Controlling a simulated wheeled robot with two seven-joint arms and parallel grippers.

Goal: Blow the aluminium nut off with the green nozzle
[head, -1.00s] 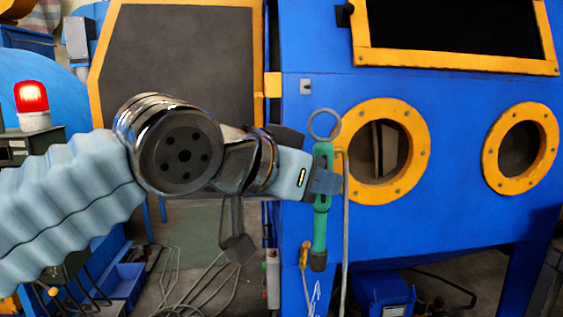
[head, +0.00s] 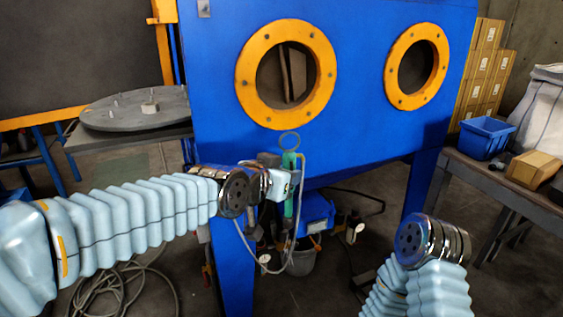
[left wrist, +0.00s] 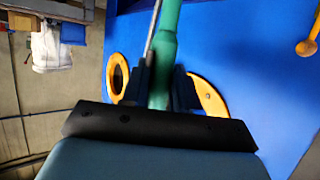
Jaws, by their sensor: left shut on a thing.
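The green nozzle (head: 289,208) is held upright by my left gripper (head: 292,184), in front of the blue cabinet.
The blue cabinet (head: 350,130) with two orange-ringed ports fills the middle. An open door (head: 75,60) stands behind the turntable. A bench (head: 475,178) at right carries a blue bin (head: 486,137) and a cardboard box (head: 533,169). Coiled cable (head: 120,290) lies on the floor.

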